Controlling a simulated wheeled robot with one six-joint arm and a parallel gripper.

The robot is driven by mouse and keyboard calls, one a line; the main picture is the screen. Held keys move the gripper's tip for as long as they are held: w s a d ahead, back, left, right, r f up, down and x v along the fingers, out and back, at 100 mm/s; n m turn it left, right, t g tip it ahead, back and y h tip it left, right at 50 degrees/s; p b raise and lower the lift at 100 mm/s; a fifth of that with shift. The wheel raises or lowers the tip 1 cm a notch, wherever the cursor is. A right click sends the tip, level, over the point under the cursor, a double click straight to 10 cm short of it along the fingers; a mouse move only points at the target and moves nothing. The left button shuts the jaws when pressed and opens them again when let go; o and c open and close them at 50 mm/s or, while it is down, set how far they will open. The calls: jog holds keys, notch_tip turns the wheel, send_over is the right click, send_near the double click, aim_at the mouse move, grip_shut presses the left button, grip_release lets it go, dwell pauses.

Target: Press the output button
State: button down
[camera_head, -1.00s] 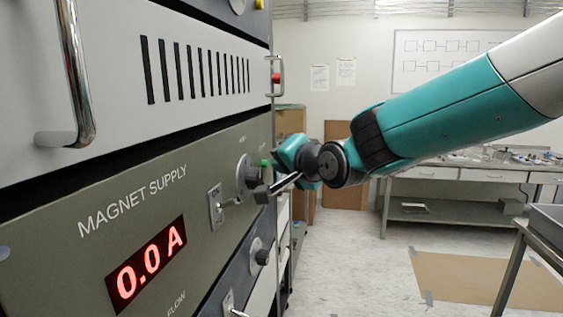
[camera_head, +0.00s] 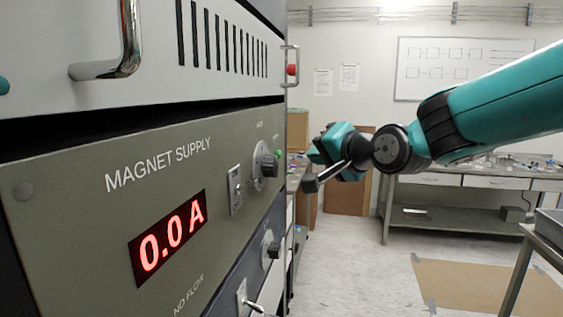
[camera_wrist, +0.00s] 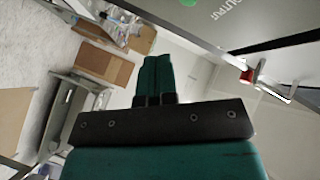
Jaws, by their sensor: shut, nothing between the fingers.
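The magnet supply panel (camera_head: 75,215) is at the left in the head view, with a red display (camera_head: 167,237) reading 0.0 A. The green output button (camera_head: 277,153) shows edge-on at the panel's right end, beside a grey knob (camera_head: 264,165). In the wrist view, a green round button (camera_wrist: 189,2) is cut by the top edge, next to the lettering OUTPUT. My gripper (camera_head: 310,184) is to the right of the panel edge, apart from the button. Its fingers (camera_wrist: 157,75) are shut together with nothing between them.
A toggle switch plate (camera_head: 235,190) is left of the knob. Lower down are another knob (camera_head: 270,249) and a lever (camera_head: 254,306). A workbench (camera_head: 455,180) stands behind; the floor between is open.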

jog(key=shift+s+d, duration=0.1)
jog(key=shift+d, duration=0.5)
jog(key=s+d+f+n+g+h+b, duration=0.1)
jog(key=s+f+n+g, duration=0.3)
jog(key=s, duration=0.7)
jog(key=s+d+f+n+g+h+b, duration=0.1)
jog(key=s+d+f+n+g+h, duration=0.1)
jog(key=s+d+f+n+g, duration=0.2)
jog(key=s+d+f+n+g+h+b, duration=0.1)
jog(key=s+d+f+n+g, duration=0.2)
jog(key=s+f, duration=0.6)
jog(key=s+n+g, duration=0.1)
jog(key=s, duration=0.8)
jog(key=shift+d+g+h, duration=0.25)
jog(key=shift+g+h, duration=0.05)
